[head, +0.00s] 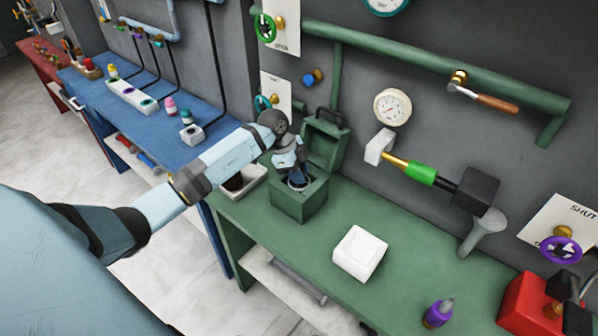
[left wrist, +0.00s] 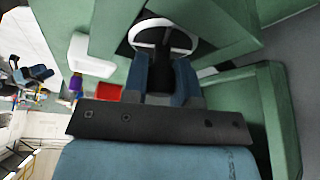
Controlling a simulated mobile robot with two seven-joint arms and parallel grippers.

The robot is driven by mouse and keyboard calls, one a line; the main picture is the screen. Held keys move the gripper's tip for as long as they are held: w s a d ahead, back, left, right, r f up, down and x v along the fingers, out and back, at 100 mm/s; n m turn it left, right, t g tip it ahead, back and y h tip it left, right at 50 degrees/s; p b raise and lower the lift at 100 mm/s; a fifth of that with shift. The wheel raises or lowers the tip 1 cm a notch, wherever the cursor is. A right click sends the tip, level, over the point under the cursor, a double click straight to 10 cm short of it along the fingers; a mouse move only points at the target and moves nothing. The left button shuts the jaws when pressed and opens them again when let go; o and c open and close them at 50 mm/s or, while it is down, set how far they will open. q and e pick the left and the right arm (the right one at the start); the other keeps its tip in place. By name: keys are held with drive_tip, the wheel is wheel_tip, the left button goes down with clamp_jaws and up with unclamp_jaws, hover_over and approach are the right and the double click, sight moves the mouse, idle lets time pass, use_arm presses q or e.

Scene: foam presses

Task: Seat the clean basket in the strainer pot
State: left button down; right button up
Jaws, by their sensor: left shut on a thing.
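The green strainer pot (head: 297,205) stands open on the green bench, its hinged lid (head: 326,143) raised at the back. My left gripper (head: 297,178) points down into the pot's mouth. It is shut on the basket (head: 299,186), whose pale round rim shows at the opening. In the left wrist view the basket's white ring (left wrist: 163,24) lies just beyond the two blue fingers (left wrist: 168,72), within the green pot walls. The fingers hide part of the basket, and I cannot tell how deep it sits. My right gripper is not in view.
A pale tray (head: 259,184) with dark contents lies left of the pot. A white block (head: 360,252), a purple bottle (head: 439,312) and a red box (head: 527,305) stand to the right on the green bench (head: 310,245). A green pipe (head: 420,60) runs along the wall above.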

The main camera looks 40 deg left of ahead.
use_arm(q)
drive_tip(key=c, duration=0.9)
unclamp_jaws()
drive_tip(key=shift+f, duration=0.1)
